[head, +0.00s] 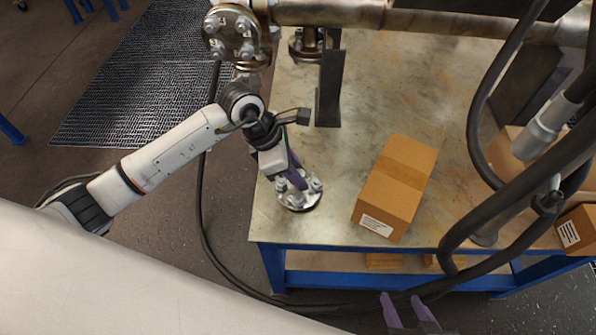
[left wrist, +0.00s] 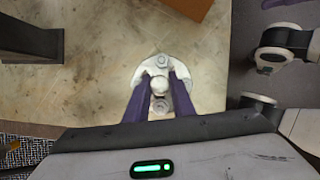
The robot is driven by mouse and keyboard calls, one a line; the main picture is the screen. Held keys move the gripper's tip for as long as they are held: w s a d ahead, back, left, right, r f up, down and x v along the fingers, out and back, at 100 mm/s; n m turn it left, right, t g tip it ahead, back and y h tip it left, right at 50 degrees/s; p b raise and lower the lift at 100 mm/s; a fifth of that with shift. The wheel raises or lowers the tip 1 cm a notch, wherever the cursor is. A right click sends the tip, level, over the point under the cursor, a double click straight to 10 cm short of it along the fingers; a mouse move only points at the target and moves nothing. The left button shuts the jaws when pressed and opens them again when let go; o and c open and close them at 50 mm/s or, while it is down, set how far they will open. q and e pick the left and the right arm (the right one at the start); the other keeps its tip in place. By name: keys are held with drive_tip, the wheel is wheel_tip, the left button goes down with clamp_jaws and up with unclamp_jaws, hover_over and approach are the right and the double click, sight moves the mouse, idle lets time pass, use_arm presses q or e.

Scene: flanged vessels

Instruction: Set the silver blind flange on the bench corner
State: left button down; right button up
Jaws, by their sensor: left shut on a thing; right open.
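The silver blind flange (head: 299,197) is a round metal disc with bolts around it, at the near left corner of the bench top (head: 330,225). My left gripper (head: 294,180) is shut on it from above with purple fingers. In the left wrist view the flange (left wrist: 146,72) shows between the two fingers (left wrist: 160,88), partly covered by them. I cannot tell whether its underside touches the bench. My right gripper (head: 408,300) is open and empty, low at the bottom of the head view, in front of the bench.
A cardboard box (head: 397,185) stands right of the flange. A horizontal pipe (head: 340,14) with a flanged end (head: 235,38) runs along the back. A dark upright bracket (head: 329,90) stands behind the flange. Thick black hoses (head: 480,110) cross the right side. Bench surface between flange and box is clear.

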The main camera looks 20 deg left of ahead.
use_arm(q)
drive_tip(key=shift+w+r, duration=0.15)
drive_tip(key=shift+f+b, duration=0.35)
drive_tip(key=shift+f, duration=0.05)
drive_tip(key=c, duration=1.4)
unclamp_jaws()
drive_tip(key=shift+c, duration=0.2)
drive_tip(key=shift+o, duration=0.9)
drive_tip(key=shift+s+f, duration=0.25)
drive_tip(key=o, duration=0.3)
drive_tip(key=shift+a, duration=0.1)
